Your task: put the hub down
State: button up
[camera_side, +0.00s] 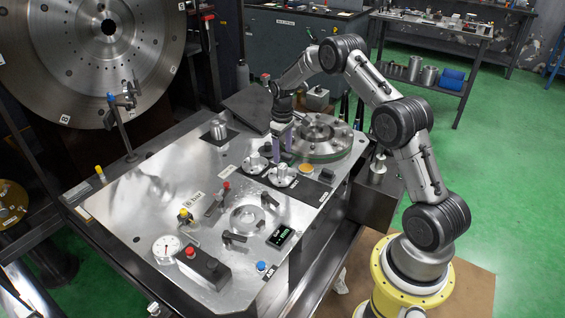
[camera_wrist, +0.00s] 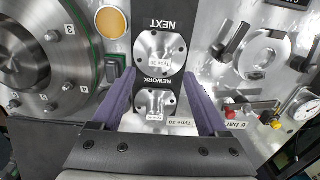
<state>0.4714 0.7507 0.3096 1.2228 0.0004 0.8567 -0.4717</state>
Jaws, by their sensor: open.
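One round metal hub (camera_wrist: 160,52), marked Type 30 and with bolt holes, lies flat on the dark strip by the NEXT label. A second similar hub (camera_wrist: 155,103) lies on the strip by the REWORK label, nearer my wrist. In the side view the two hubs show as a front one (camera_side: 282,176) and a back one (camera_side: 254,163). My gripper (camera_wrist: 154,78) is open, with its purple fingers apart on either side of the strip and nothing held. In the side view my gripper (camera_side: 282,148) points down close to the hubs. Its exact height above the plate is unclear.
A large round flanged fixture (camera_side: 322,135) stands close behind my gripper. An orange disc (camera_side: 305,168) lies near the strip. Another metal piece (camera_side: 219,129) stands on a dark pad at the back. A gauge (camera_side: 166,248), clamps and a valve block (camera_side: 203,266) occupy the plate's front.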

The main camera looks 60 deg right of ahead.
notch_tip(320, 180, up, 5)
notch_tip(320, 180, up, 10)
jog(key=t, duration=0.1)
send_over(283, 166)
jog(key=s+a, duration=0.2)
jog(key=a, duration=0.4)
jog(key=s+a+r+t, duration=0.1)
jog(key=s+a+r, duration=0.6)
jog(key=a+r, duration=0.15)
jog(key=s+a+r+t, duration=0.1)
jog(key=s+a, duration=0.4)
jog(key=s, duration=0.6)
jog(key=s+a+r+t, duration=0.1)
jog(key=s+a, duration=0.4)
jog(key=s, duration=0.6)
jog(key=shift+s+r+t, duration=0.25)
jog(key=shift+t, duration=0.55)
